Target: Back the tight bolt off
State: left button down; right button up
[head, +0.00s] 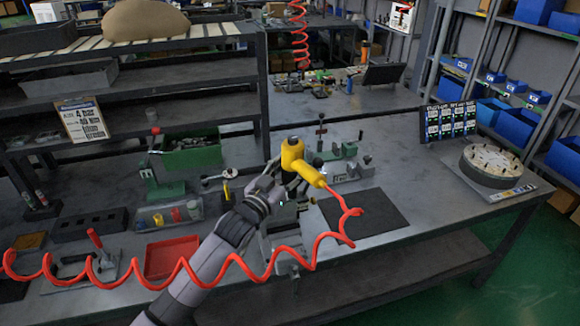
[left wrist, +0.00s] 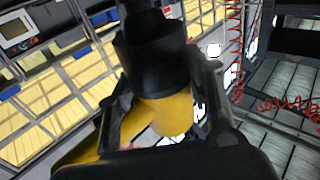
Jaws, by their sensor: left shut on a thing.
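My left gripper (head: 284,174) is shut on a yellow power tool (head: 292,155) with a red coiled hose, held above the workbench. In the left wrist view the gripper's fingers (left wrist: 165,105) lie on both sides of the tool, whose thick black part (left wrist: 150,50) stands above its yellow body (left wrist: 170,113). A metal fixture (head: 345,165) stands on the bench just right of and behind the tool. I cannot make out the bolt; the tool and my arm hide part of the bench there. My right gripper is not in view.
A round turntable (head: 492,163) stands at the right end. A red tray (head: 172,258), a dark block with holes (head: 90,224) and a green press (head: 160,180) are at the left. The hose (head: 240,285) loops across the front.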

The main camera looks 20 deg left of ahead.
aim_at(289, 145)
pick_arm(q)
jog(key=shift+w+r+p, duration=0.1)
jog(key=shift+r+p, duration=0.4)
jog(key=shift+r, duration=0.3)
notch_tip(289, 145, up, 6)
jog(key=p, duration=0.4)
jog(key=shift+f+p, duration=0.25)
jog(key=shift+p, duration=0.1)
